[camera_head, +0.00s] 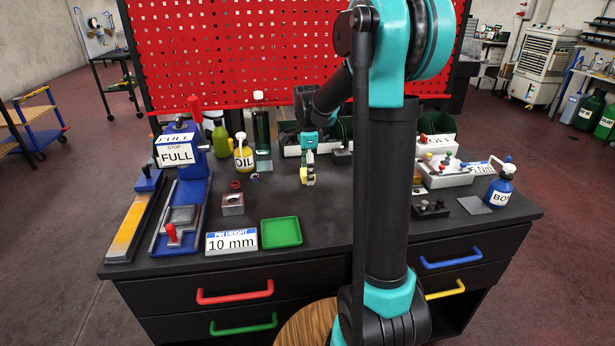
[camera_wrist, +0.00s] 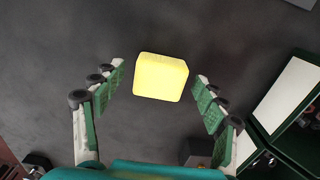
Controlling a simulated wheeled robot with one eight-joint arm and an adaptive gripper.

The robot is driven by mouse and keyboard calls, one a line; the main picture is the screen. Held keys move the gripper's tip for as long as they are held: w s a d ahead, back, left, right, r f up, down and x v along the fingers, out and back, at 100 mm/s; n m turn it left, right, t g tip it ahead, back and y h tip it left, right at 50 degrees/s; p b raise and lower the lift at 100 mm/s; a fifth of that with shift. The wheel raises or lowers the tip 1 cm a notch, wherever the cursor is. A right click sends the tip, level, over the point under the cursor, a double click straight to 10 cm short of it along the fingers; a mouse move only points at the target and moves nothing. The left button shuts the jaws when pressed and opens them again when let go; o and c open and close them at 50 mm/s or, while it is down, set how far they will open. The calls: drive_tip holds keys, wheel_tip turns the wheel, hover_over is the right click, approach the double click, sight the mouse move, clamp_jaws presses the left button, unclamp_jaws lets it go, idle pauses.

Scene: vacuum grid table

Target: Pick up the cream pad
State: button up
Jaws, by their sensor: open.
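The cream pad (camera_wrist: 160,77) shows as a pale yellow block with rounded corners in the wrist view. It lies ahead of and between my fingertips, with dark gaps on both sides. My gripper (camera_wrist: 159,72) is open, its green-padded fingers spread left and right of the pad, not touching it in this view. In the head view my gripper (camera_head: 308,158) points down over the middle of the dark bench, and a small yellowish piece (camera_head: 308,177) shows right at its fingers. How high the pad sits relative to the fingertips is hard to tell.
The bench holds a green tray (camera_head: 281,232), a "10 mm" sign (camera_head: 231,242), a metal block (camera_head: 232,204), and a blue fixture (camera_head: 184,205) at left. An oil bottle (camera_head: 243,158) stands behind; a white box (camera_head: 445,172) and blue bottle (camera_head: 499,190) are at right.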

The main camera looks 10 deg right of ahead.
drive_tip(key=shift+f, duration=0.2)
drive_tip(key=c, duration=1.2)
drive_tip(key=shift+r, duration=0.1)
drive_tip(key=shift+c, duration=0.2)
wheel_tip(320, 180, up, 20)
drive_tip(key=o, duration=0.6)
drive_tip(key=shift+c, duration=0.2)
drive_tip(key=c, duration=0.4)
